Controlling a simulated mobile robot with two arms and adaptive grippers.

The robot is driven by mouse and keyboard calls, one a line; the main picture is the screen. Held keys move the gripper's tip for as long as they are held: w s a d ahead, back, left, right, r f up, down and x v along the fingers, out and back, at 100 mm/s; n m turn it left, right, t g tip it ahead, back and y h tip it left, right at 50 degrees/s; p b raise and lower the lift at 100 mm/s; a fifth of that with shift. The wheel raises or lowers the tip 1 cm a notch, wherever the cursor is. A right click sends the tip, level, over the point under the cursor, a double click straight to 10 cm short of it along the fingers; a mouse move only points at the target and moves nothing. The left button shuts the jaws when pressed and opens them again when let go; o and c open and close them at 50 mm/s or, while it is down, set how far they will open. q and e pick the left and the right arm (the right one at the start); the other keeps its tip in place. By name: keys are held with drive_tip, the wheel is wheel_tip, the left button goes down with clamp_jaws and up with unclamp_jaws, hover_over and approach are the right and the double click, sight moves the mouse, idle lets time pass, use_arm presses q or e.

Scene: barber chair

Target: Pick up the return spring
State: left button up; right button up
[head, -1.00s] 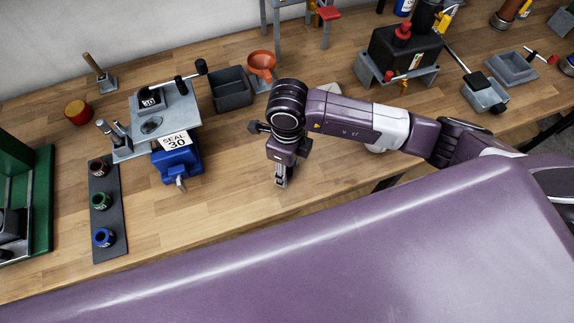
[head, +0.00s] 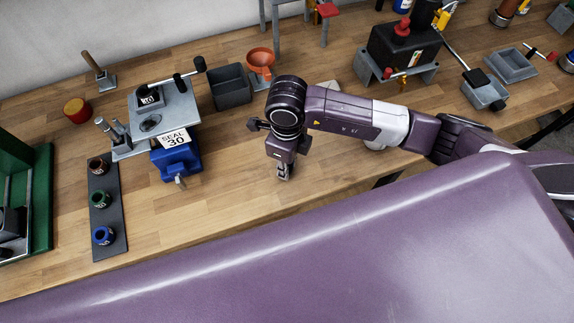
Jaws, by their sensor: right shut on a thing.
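My right gripper (head: 285,172) points down over the bare front part of the wooden bench, right of the blue vise. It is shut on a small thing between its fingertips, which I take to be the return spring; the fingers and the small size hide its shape. No other return spring can be made out on the bench. My left gripper is not in view.
Left of the gripper stand a blue vise (head: 180,160) with a "SEAL 30" label, a grey plate fixture (head: 175,112) and a dark strip (head: 112,222) with three small pots. Bench around the gripper is clear.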

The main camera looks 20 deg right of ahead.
wheel_tip(320, 180, up, 28)
drive_tip(key=p, duration=0.2)
drive_tip(key=shift+f, duration=0.2)
idle(0.4)
drive_tip(key=shift+f, duration=0.1)
